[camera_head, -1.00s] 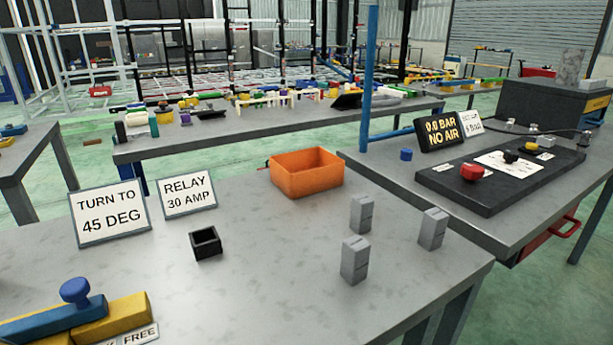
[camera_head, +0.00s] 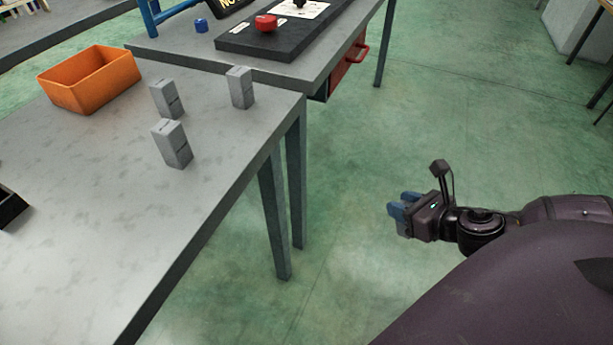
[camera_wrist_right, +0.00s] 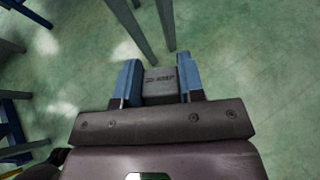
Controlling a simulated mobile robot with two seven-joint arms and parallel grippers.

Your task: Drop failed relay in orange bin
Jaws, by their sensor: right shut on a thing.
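My right gripper (camera_head: 398,216) is out over the green floor, to the right of the near table and apart from it. In the right wrist view, the right gripper (camera_wrist_right: 159,80) is shut on a dark grey block with lettering on top, the relay (camera_wrist_right: 160,86), held between its blue fingers. In the head view the relay is hard to make out. The orange bin (camera_head: 92,82) stands on the far left part of the near table and is well away from the gripper. Its inside shows only partly. My left gripper is not in view.
Several grey blocks stand upright on the near table (camera_head: 75,200), among them one near its right corner (camera_head: 240,88). A black socket (camera_head: 10,207) is at the left edge. Behind is a bench with a black panel and red button (camera_head: 266,23). The floor around my right gripper is clear.

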